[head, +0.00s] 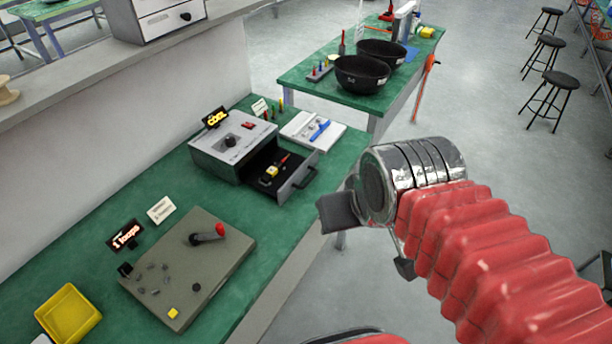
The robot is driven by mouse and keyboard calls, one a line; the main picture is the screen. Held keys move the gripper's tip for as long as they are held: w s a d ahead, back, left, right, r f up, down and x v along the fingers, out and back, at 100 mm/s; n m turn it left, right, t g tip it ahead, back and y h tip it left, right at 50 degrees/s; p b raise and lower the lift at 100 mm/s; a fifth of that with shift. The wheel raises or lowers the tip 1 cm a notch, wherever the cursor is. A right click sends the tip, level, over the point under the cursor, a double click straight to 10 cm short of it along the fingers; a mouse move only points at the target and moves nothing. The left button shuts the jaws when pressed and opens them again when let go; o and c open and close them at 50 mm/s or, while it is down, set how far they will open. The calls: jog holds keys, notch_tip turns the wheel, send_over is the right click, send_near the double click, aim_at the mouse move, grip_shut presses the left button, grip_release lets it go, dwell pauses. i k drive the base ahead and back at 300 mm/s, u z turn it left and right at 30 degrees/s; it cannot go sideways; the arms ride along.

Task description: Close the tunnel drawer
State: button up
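The tunnel is a grey-white box (233,143) with a dark knob and a red switch on top, standing on the green bench beside a sign reading "COOL". Its drawer (298,180) is pulled out toward the lower right, with a dark handle (306,178) on its front. A small yellow block (270,171) and a red piece lie inside the drawer. My gripper (370,240) is in the air to the right of the drawer, apart from it. Its two dark fingers are spread, with nothing visible between them.
A white tray with a blue tool (319,130) lies behind the drawer. A grey board with a red-tipped lever (220,231) and a yellow bin (68,315) are nearer on the bench. Two black bowls (362,74) stand on another table. Open floor lies right of the bench.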

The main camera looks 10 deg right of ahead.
aim_at(295, 170)
jog(key=u, duration=0.05)
jog(key=i, duration=0.5)
jog(key=z, duration=0.05)
jog(key=k, duration=0.5)
jog(key=u, duration=0.4)
jog(key=i, duration=0.4)
jog(key=u, duration=0.45)
